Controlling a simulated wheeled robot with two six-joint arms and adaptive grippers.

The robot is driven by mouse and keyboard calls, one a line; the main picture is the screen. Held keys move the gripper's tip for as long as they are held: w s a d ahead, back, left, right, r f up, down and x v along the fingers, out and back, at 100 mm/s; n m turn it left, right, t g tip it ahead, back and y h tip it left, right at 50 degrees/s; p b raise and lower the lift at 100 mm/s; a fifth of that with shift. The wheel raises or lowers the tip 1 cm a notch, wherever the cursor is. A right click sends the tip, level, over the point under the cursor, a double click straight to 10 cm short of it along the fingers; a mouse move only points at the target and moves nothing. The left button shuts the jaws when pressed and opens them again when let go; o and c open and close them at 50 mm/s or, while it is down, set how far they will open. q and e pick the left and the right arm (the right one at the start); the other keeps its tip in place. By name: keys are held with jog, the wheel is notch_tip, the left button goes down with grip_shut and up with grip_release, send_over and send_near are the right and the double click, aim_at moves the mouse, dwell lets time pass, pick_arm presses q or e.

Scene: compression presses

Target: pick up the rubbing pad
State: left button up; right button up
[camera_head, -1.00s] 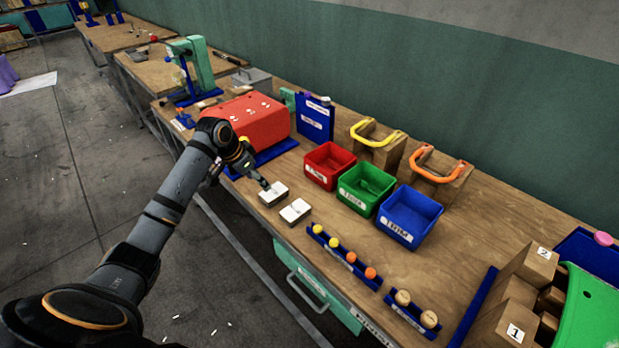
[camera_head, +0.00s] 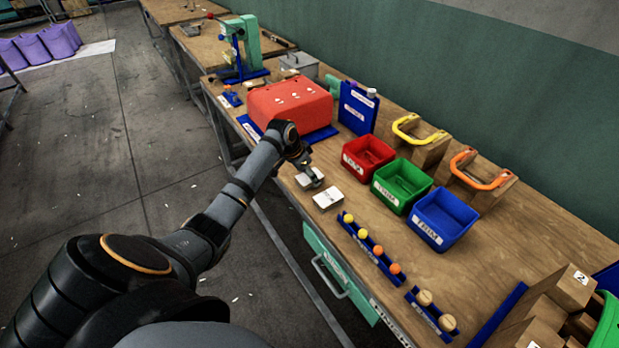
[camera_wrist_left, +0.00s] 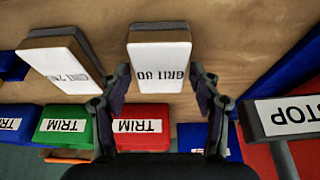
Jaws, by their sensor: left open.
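Two rubbing pads with white tops lie on the wooden bench. The farther pad (camera_head: 305,179) is under my left gripper (camera_head: 315,180) and partly hidden by it. The nearer pad (camera_head: 328,199) lies apart from it, in the clear. In the left wrist view, the pad marked GRIT 80 (camera_wrist_left: 160,62) is ahead of my open left gripper (camera_wrist_left: 160,85), its near end between the fingertips, with a gap on both sides. The other GRIT pad (camera_wrist_left: 62,66) is to its left, its number hard to read. My right gripper is not in view.
Red (camera_head: 368,157), green (camera_head: 402,184) and blue (camera_head: 443,218) bins stand right of the pads. A red press cover (camera_head: 290,103) is behind them. The STOP sign (camera_wrist_left: 290,115) is close at the right in the wrist view. Racks of small balls (camera_head: 372,247) lie in front.

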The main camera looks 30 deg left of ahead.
pick_arm(q)
jog(key=shift+w+f, duration=0.2)
jog(key=shift+f, duration=0.2)
jog(key=shift+s+r, duration=0.1)
jog(key=shift+c, duration=0.8)
jog(key=c, duration=0.7)
notch_tip(320, 180, up, 3)
jog(key=shift+f+b, duration=0.2)
jog(key=shift+b, duration=0.5)
jog(key=shift+s+d+r+b, duration=0.3)
jog(key=shift+s+d+r, duration=0.6)
jog(key=shift+s+r, duration=1.05)
jog(key=shift+s+d+r+b, duration=0.35)
jog(key=shift+s+d+r, duration=0.6)
jog(key=shift+s+r, duration=1)
jog(key=shift+s+d+r+b, duration=0.3)
jog(key=shift+s+d+r, duration=0.8)
jog(key=shift+s, duration=1.45)
jog(key=shift+a+r, duration=0.2)
